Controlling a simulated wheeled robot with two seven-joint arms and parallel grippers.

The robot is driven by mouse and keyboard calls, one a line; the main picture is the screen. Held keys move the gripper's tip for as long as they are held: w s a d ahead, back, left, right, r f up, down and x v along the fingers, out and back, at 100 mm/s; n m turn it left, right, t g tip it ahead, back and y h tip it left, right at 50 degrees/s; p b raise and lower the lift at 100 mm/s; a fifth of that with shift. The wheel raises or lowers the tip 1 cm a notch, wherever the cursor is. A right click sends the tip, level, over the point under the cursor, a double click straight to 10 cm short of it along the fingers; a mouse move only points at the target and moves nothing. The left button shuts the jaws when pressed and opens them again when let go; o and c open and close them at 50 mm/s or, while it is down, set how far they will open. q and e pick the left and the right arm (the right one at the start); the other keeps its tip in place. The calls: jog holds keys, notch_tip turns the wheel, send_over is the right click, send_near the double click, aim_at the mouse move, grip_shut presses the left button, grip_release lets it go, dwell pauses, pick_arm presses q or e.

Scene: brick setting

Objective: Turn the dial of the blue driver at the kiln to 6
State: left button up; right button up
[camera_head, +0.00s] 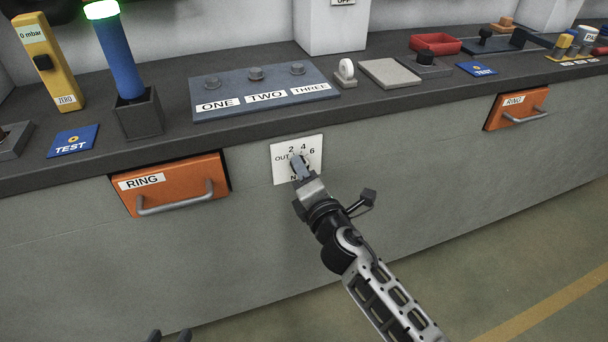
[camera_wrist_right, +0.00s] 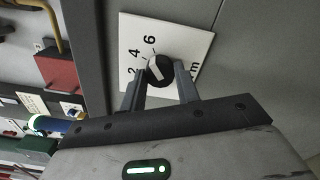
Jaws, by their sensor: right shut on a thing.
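The dial is a black round knob (camera_wrist_right: 160,68) with a white pointer mark, on a white plate (camera_wrist_right: 188,38) marked 2, 4, 6 and m in the right wrist view. I cannot tell surely which number the pointer faces. In the head view the plate (camera_head: 283,174) is on the grey counter front, also marked OUT. My right gripper (camera_head: 300,168) is shut on the knob, its fingers on either side in the wrist view (camera_wrist_right: 160,84). The blue driver (camera_head: 124,68), lit green on top, stands upright in a dark holder.
An orange RING drawer (camera_head: 172,184) with a handle is left of the plate; another orange drawer (camera_head: 516,106) is at right. A blue panel (camera_head: 262,90) marked ONE, TWO, THREE lies on the counter above. The counter front below the plate is clear.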

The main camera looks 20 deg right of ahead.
jog(key=shift+m, duration=0.8)
jog(key=o, duration=1)
jog(key=shift+c, duration=0.2)
